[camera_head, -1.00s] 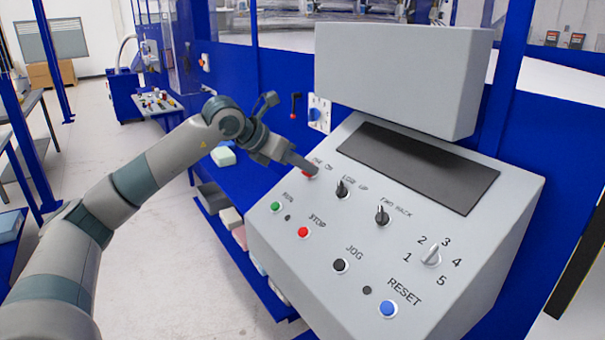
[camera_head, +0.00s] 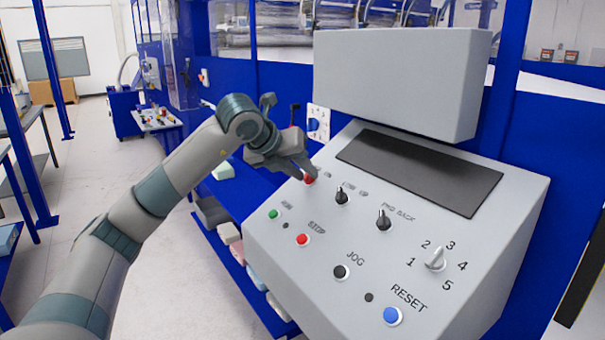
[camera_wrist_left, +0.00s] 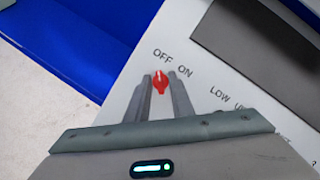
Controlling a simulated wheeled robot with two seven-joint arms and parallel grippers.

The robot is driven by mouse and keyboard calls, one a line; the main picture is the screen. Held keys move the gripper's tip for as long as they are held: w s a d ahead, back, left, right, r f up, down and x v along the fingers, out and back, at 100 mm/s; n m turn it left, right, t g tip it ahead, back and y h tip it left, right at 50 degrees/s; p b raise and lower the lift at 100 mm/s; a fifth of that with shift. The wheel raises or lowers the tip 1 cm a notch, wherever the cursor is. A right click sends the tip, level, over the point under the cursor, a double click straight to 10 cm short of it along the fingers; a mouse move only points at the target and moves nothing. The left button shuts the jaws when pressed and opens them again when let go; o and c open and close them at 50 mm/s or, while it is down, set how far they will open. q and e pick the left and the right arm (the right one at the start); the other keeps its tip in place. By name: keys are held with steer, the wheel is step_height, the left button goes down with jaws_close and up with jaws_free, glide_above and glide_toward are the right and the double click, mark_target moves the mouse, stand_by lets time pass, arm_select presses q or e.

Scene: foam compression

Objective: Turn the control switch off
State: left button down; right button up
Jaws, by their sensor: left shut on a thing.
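The control switch (camera_head: 310,179) is a small red knob at the upper left of the grey sloped panel. In the left wrist view the switch (camera_wrist_left: 160,82) sits between the fingertips, with the OFF and ON labels just above it. Its white mark points up in that view, nearer to OFF than to ON. My left gripper (camera_head: 308,172) is shut on the switch, one finger on each side; the wrist view shows the gripper (camera_wrist_left: 163,88) closely. The fingers partly cover the switch in the head view. My right gripper is not in view.
Two black knobs (camera_head: 341,196) (camera_head: 384,219) stand right of the switch. Below are a green button (camera_head: 273,214), a red stop button (camera_head: 302,239), a black jog button (camera_head: 341,271) and a blue reset button (camera_head: 391,315). A grey box (camera_head: 400,80) overhangs the panel's back.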

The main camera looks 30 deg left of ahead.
arm_select(q)
steer(key=shift+r, duration=0.1)
steer(key=c, duration=1.9)
jaws_free()
